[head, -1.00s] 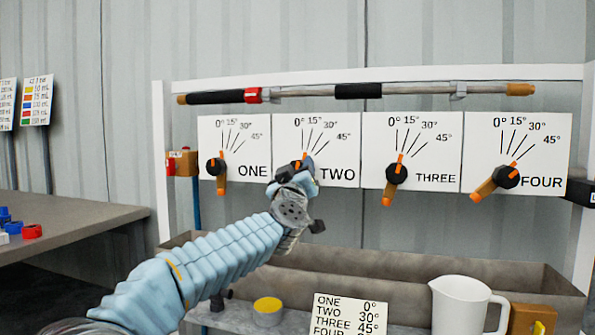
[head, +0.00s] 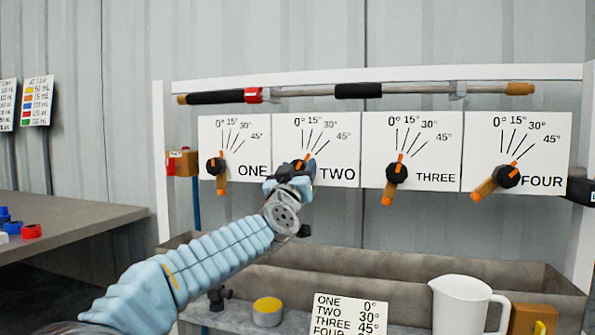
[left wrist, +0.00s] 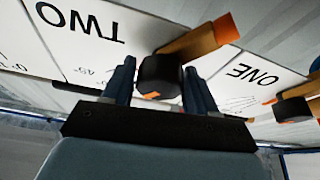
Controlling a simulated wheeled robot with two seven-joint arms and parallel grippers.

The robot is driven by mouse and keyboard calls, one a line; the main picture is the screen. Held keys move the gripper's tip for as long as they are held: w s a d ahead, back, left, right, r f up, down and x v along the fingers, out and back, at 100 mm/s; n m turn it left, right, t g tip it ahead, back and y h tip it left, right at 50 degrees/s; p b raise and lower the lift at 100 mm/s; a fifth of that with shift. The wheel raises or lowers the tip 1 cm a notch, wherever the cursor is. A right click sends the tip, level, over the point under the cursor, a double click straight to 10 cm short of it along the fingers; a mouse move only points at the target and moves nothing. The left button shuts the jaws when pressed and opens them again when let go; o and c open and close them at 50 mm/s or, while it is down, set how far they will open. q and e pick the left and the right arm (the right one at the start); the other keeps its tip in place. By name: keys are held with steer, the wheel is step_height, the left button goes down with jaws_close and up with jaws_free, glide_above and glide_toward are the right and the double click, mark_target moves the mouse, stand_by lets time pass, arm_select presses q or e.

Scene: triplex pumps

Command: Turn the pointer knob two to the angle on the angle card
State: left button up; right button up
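Knob two (head: 301,164) is a black knob with an orange pointer on the white TWO panel (head: 340,150), mostly behind my left gripper in the head view. It also shows in the left wrist view (left wrist: 160,74), with an orange-brown handle (left wrist: 203,42) running out from it. My left gripper (left wrist: 158,88) has one dark finger on each side of this knob. Gaps show beside the knob, so it looks open around it. Its exact pointer angle is hard to read. The angle card (head: 347,314) reads TWO 30°. My right gripper is not in view.
Knob one (head: 216,166), knob three (head: 397,172) and knob four (head: 507,176) are on neighbouring panels. A rod (head: 425,88) runs above. A grey trough (head: 400,262) lies below, with a white jug (head: 462,304) in front. A table (head: 60,225) stands at left.

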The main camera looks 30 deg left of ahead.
arm_select(q)
steer(key=shift+o, duration=1.2)
steer(key=b+v, duration=0.2)
steer(key=v, duration=1.2)
steer(key=shift+b, duration=0.3)
steer(key=shift+w, duration=0.1)
